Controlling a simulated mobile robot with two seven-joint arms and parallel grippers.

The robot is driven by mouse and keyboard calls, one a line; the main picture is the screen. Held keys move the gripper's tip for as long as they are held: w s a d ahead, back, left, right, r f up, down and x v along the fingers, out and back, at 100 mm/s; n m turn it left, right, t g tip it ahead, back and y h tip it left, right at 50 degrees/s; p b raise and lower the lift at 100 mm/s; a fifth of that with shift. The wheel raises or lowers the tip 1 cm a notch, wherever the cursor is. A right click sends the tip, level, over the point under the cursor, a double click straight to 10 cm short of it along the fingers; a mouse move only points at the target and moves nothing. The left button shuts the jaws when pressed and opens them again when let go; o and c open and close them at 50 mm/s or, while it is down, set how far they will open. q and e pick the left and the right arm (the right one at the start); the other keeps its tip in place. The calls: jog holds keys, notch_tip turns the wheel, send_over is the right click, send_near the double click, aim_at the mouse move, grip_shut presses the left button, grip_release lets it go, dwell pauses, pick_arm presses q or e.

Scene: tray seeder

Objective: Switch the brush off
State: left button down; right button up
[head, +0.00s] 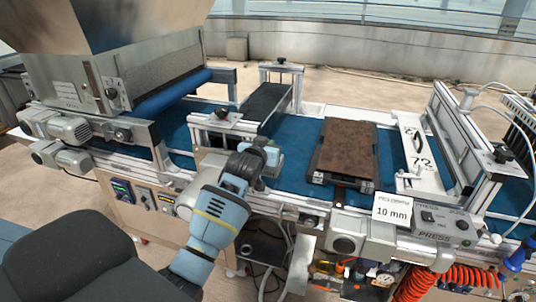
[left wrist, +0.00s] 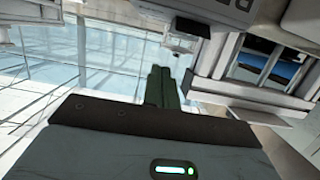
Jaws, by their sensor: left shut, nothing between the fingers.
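My left gripper (head: 262,158) is in front of the conveyor's near rail, beside a grey frame with a dark knob (head: 222,114) that spans the belt. Its fingers (left wrist: 162,85) are together and empty in the left wrist view. I cannot tell for sure which part is the brush; a dark flat piece (head: 268,100) sits behind the knob. My gripper and wrist hide part of the box at that frame, and no brush switch shows clearly. A grey panel with dark buttons (left wrist: 236,5) is cut off at the top of the left wrist view. My right gripper is out of view.
A soil-filled tray (head: 346,150) lies on the blue belt (head: 295,165) right of my gripper. A press control box (head: 443,224) and a "10 mm" card (head: 392,211) stand at the right. A hopper (head: 110,25) rises at the left.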

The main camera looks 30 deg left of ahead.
pick_arm(q)
jog(key=shift+s+f, duration=0.1)
jog(key=shift+f, duration=1.4)
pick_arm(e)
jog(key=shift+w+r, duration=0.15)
pick_arm(q)
jog(key=shift+f, duration=0.15)
